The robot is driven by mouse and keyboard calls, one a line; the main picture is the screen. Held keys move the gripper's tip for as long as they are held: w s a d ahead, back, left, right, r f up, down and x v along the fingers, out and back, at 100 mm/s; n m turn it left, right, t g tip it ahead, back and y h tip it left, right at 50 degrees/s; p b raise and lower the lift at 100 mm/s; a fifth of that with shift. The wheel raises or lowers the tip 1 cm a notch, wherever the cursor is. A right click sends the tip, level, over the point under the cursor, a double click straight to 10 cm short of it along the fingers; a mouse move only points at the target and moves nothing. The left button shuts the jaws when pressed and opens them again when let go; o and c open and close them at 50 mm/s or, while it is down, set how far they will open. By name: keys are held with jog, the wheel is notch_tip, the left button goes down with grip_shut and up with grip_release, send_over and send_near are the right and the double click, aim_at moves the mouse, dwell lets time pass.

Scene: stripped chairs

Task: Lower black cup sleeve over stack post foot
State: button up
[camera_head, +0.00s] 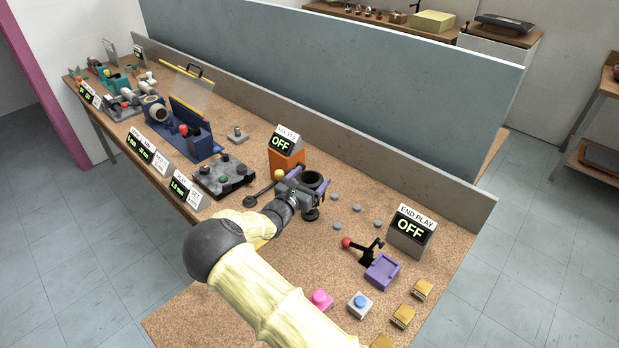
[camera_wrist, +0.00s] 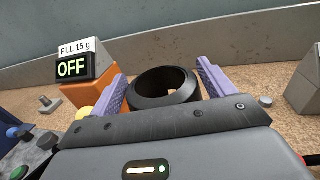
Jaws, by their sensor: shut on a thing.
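The black cup sleeve (camera_wrist: 140,97) is an open-topped ring between my gripper's purple fingers in the wrist view. It also shows in the head view (camera_head: 313,182), at the end of my arm. My gripper (camera_head: 303,184) is shut on it, beside the orange box. The sleeve looks roughly upright; its lower rim is hidden, so I cannot tell whether it touches anything. A small grey post on a square foot (camera_head: 238,135) stands behind and left of the gripper; it also shows in the wrist view (camera_wrist: 47,104). I cannot tell whether this is the stack post.
The orange box (camera_head: 287,164) bears an OFF display. Low grey discs (camera_head: 357,208) lie right of the gripper. A purple tray with a red-knobbed lever (camera_head: 381,271), pink button (camera_head: 320,299) and blue button (camera_head: 360,305) are nearer. A low wall (camera_head: 400,172) runs behind.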

jog(key=shift+f+b, duration=1.5)
jog(key=shift+f, duration=1.3)
jog(key=shift+f+b, duration=0.8)
jog(key=shift+f, duration=0.75)
jog(key=o, duration=0.9)
jog(key=shift+s, duration=0.1)
jog(key=b+v, duration=0.1)
jog(key=v, duration=1.5)
jog(key=shift+s+a+b, duration=0.15)
jog(key=shift+a+b, duration=0.1)
jog(key=shift+b, duration=0.05)
jog(key=shift+s+a, duration=0.15)
jog(key=shift+s, duration=0.2)
